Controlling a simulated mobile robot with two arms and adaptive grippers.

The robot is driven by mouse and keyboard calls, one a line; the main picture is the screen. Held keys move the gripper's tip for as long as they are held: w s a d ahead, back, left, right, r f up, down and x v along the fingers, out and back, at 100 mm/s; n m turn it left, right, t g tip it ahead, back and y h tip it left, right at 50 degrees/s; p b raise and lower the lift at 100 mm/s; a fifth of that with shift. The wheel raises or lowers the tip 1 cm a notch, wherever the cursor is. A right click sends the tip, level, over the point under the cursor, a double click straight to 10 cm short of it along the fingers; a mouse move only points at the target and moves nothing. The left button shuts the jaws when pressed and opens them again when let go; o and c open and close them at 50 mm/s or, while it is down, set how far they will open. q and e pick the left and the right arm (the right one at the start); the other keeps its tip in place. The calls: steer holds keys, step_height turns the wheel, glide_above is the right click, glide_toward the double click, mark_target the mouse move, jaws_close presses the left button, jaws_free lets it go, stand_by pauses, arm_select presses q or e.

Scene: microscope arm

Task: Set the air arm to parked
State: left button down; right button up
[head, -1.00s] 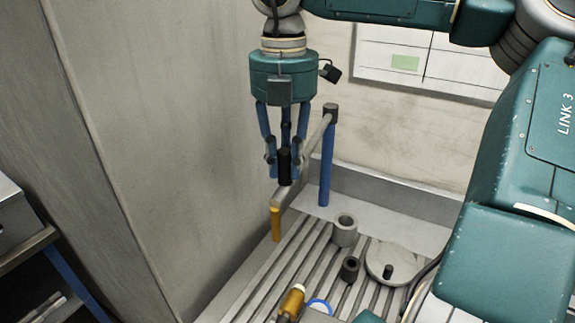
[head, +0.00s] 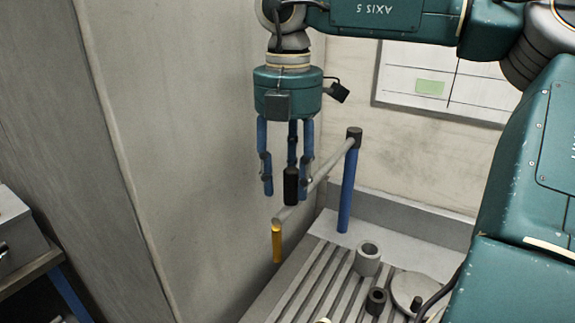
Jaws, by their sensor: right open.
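The air arm is a grey bar (head: 325,172) that pivots on top of a blue post (head: 347,190). Its free end points to the lower left and carries a hanging orange tip (head: 277,244). A black upright handle (head: 291,188) stands near that free end. My right gripper (head: 288,178) hangs down from above, its blue fingers open and spread around the handle. I cannot tell whether any finger touches the handle. No mark for the parked position can be made out. My left gripper is not in view.
A slotted grey bench (head: 303,286) lies below the bar, with a grey hollow cylinder (head: 367,259), a small dark cylinder (head: 376,301) and a round disc (head: 412,287). A grey wall (head: 190,150) is close on the left. A framed board (head: 440,85) hangs behind.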

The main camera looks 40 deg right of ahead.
step_height(320, 180, up, 12)
stand_by(0.4)
stand_by(0.5)
